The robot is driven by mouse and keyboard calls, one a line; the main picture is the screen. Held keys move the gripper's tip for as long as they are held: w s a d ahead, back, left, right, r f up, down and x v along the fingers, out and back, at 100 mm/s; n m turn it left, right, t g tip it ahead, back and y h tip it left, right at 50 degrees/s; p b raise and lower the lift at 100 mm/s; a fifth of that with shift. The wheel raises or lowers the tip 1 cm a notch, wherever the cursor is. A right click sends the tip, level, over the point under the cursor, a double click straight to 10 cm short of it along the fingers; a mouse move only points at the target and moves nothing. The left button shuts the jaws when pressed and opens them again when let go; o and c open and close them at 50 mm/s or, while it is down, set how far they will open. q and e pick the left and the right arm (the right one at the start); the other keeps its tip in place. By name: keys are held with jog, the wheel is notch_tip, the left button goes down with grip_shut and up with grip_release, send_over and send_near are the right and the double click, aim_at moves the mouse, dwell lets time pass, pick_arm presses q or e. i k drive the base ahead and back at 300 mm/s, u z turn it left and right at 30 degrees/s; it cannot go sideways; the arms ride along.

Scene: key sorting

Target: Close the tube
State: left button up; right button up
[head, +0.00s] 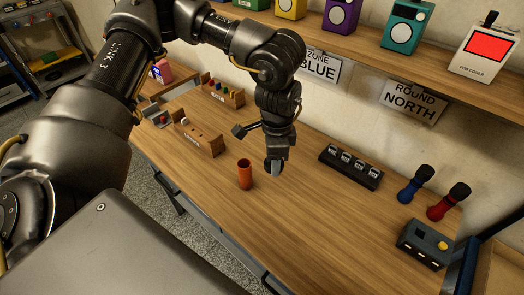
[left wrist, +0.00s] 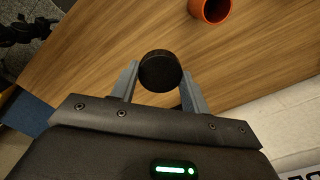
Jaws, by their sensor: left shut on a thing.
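An orange tube (head: 245,174) stands upright on the wooden table, near its front edge. In the left wrist view its open top shows at the upper edge, and the tube (left wrist: 210,10) has no lid on it. My left gripper (head: 275,168) is just right of the tube, pointing down. In the left wrist view my left gripper (left wrist: 160,80) is shut on a round black cap (left wrist: 160,70), held between the fingertips and apart from the tube. The cap is hard to make out in the head view.
A black block with several switches (head: 351,167) lies to the right. Blue (head: 416,184) and red (head: 448,201) capped tubes and a dark box (head: 424,243) stand farther right. Wooden racks (head: 198,138) stand at the left. The table's front middle is clear.

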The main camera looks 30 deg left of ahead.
aim_at(244, 165)
jog(key=z, duration=2.2)
jog(key=k, duration=1.5)
jog(key=u, duration=1.95)
